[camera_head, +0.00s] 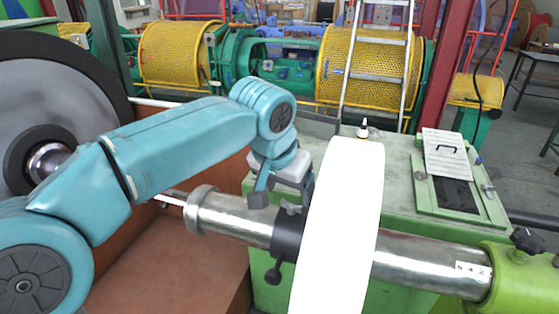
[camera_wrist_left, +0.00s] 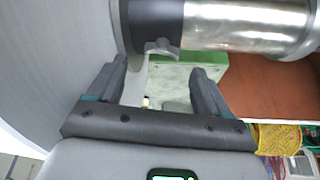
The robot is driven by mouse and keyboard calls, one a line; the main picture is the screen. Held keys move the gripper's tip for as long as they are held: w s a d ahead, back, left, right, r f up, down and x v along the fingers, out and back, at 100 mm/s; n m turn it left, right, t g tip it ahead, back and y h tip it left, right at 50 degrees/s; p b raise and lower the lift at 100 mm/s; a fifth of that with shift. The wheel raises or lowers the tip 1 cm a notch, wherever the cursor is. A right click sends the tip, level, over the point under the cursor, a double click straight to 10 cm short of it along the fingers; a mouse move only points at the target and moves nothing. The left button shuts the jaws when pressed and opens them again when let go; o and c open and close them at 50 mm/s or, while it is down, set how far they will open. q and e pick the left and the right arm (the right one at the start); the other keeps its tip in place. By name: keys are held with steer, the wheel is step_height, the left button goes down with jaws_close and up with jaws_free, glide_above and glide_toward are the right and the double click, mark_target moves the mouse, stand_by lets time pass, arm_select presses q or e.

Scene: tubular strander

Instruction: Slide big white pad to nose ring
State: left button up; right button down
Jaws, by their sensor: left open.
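The big white pad (camera_head: 345,225) is a thick white disc standing upright around a shiny metal shaft (camera_head: 425,268). It fills the left side of the left wrist view (camera_wrist_left: 50,60). A dark collar (camera_head: 288,238) with knobs sits on the shaft just left of the pad; it also shows in the wrist view (camera_wrist_left: 153,22). A flared metal ring (camera_head: 200,208) at the shaft's left end may be the nose ring; I cannot be sure. My left gripper (camera_head: 281,198) is open and empty, above the shaft by the collar, left of the pad. My right gripper is not in view.
A green machine body (camera_head: 400,165) with a white handled cover (camera_head: 446,155) stands behind the shaft. A green holder (camera_head: 525,275) with a black knob is at the right end. A large dark-rimmed wheel (camera_head: 60,90) stands at the left. A ladder (camera_head: 380,60) stands behind.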

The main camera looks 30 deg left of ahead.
arm_select(q)
steer(key=p+v, duration=0.1)
steer(key=v, duration=1)
steer(key=shift+r, duration=0.25)
steer(key=shift+s, duration=0.15)
steer(key=shift+s, duration=0.1)
steer(key=c, duration=0.4)
steer(key=shift+o, duration=0.2)
steer(key=shift+f, duration=0.15)
